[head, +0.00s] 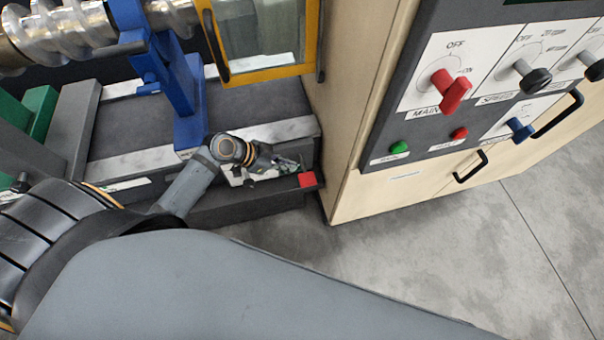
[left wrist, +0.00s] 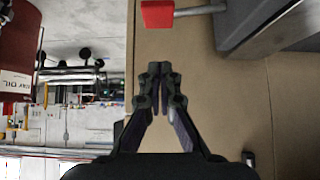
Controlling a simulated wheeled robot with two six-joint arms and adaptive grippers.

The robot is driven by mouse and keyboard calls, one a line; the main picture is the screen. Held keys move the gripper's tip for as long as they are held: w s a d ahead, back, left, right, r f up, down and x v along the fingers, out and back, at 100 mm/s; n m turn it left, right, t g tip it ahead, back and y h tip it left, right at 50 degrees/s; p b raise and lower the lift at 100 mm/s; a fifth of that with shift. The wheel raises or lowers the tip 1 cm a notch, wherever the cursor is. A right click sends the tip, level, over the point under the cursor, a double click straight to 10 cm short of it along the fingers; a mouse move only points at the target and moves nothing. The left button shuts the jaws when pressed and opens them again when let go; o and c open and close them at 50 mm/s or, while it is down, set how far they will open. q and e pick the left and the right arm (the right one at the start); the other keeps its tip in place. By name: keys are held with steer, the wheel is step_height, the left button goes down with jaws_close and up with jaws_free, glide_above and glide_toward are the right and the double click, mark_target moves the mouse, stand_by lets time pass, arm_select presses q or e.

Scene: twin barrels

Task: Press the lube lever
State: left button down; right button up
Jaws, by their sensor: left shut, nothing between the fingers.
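A lever with a red block tip (head: 307,180) stands at the right end of the machine's low dark ledge, near the beige cabinet. My left gripper (head: 296,165) is just behind and left of the red tip in the head view. In the left wrist view its fingers (left wrist: 160,68) are together and empty, with a visible gap in the picture between them and the red tip. My right gripper is not in view.
The beige cabinet (head: 345,165) stands close to the right of the lever, with a control panel (head: 440,95) carrying a red MAIN switch (head: 450,90) and other knobs. A blue post (head: 185,100) stands behind my left arm. Grey floor (head: 400,240) is open in front.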

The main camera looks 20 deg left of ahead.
mark_target(303, 186)
arm_select(q)
steer(key=p+x, duration=0.1)
steer(key=x, duration=0.4)
steer(key=shift+w+d+f, duration=0.1)
steer(key=shift+w+d, duration=0.1)
steer(key=shift+d, duration=0.2)
step_height(303, 186, down, 4)
steer(key=shift+r, duration=0.15)
steer(key=shift+f, duration=0.4)
steer(key=f+b, duration=0.1)
steer(key=b, duration=0.1)
steer(key=f+m+t+y+b, duration=0.1)
steer(key=f+b, duration=0.1)
steer(key=s+f+t+b, duration=0.1)
steer(key=b, duration=0.1)
steer(key=shift+d+f, duration=0.35)
steer(key=shift+f+m+t+b, duration=0.25)
steer(key=shift+m+t+b, duration=0.05)
steer(key=shift+b, duration=0.2)
steer(key=shift+s, duration=0.1)
